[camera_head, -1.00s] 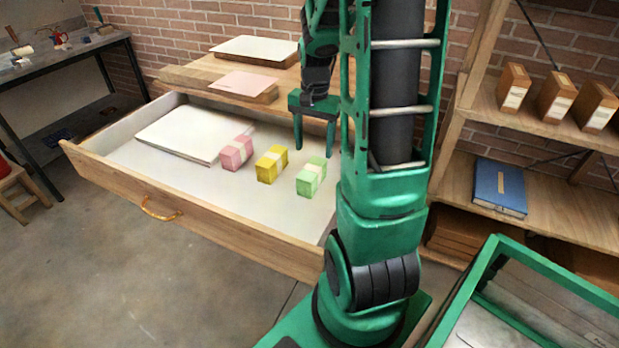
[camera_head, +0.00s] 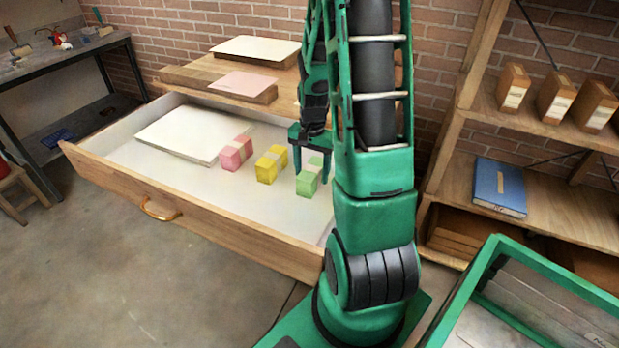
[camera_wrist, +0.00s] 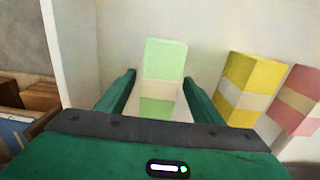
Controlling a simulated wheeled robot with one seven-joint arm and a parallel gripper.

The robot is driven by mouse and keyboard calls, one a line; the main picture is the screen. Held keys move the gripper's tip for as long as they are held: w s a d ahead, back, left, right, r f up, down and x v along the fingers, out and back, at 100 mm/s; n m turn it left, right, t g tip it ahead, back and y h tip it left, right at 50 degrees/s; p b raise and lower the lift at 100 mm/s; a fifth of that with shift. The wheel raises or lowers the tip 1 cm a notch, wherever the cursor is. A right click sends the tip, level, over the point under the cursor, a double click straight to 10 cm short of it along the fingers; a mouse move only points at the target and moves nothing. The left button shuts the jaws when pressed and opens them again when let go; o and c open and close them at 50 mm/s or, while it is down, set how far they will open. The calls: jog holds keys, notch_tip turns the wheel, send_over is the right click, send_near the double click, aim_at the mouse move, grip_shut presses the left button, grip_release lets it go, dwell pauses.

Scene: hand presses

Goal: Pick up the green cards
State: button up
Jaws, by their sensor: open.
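The green cards (camera_head: 309,178) are a banded light-green block in the open drawer, at the right end of a row of three blocks. In the wrist view the green cards (camera_wrist: 163,75) stand between and slightly beyond the two fingers. My gripper (camera_head: 312,168) is open around the back of the block in the head view, and the fingers (camera_wrist: 159,92) show on either side of it in the wrist view, with a gap on each side. The lower part of the block is hidden in the wrist view by my gripper body.
Yellow cards (camera_head: 271,164) and pink cards (camera_head: 236,153) lie left of the green ones. A white paper stack (camera_head: 180,134) fills the drawer's left part. The drawer wall (camera_wrist: 72,50) is close beside my gripper. A shelf (camera_head: 560,220) stands right.

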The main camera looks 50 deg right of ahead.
jog(key=shift+f, duration=0.4)
jog(key=c, duration=1.4)
jog(key=shift+o, duration=0.2)
jog(key=shift+r, duration=0.2)
